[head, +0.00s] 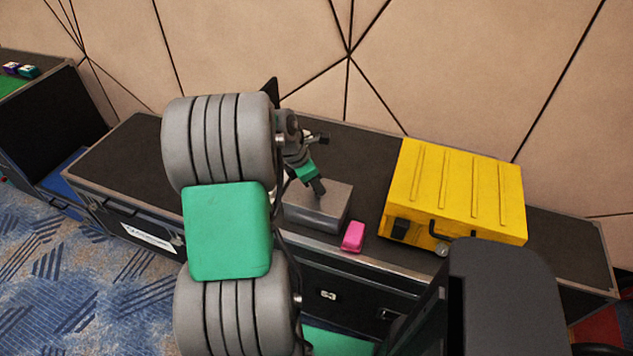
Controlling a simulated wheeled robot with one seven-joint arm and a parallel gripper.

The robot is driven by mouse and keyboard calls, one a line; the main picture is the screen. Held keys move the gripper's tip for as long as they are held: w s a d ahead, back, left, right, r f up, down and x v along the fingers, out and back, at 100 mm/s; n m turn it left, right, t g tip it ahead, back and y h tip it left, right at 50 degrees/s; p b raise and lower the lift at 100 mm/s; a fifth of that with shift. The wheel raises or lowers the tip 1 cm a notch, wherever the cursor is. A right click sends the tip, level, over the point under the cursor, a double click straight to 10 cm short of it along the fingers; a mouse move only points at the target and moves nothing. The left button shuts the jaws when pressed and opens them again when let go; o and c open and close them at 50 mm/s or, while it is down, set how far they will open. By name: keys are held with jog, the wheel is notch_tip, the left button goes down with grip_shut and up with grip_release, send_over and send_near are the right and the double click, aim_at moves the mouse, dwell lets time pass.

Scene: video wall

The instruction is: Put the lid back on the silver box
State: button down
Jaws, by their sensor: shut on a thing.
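The silver box (312,219) stands near the front edge of the black case top, in the middle of the view. Its lid (337,197) shows as a flat, lighter grey top over the box. My gripper (319,189) comes down from the upper left and is shut on the lid. The fingertips meet the lid's top near its middle, and the grip itself is small and partly hidden. From this angle I cannot tell whether the lid is fully seated or slightly above the rim. My arm hides the area left of the box.
A pink block (353,237) lies just right of the box at the front edge. A large yellow case (455,193) stands farther right. The black case top (130,165) is clear at the left. A panelled wall (430,70) rises behind.

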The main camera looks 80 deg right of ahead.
jog(key=c, duration=0.7)
grip_release()
jog(key=shift+o, duration=0.2)
notch_tip(320, 180, up, 7)
jog(key=p, duration=0.7)
jog(key=shift+c, duration=0.4)
grip_shut()
dwell(0.5)
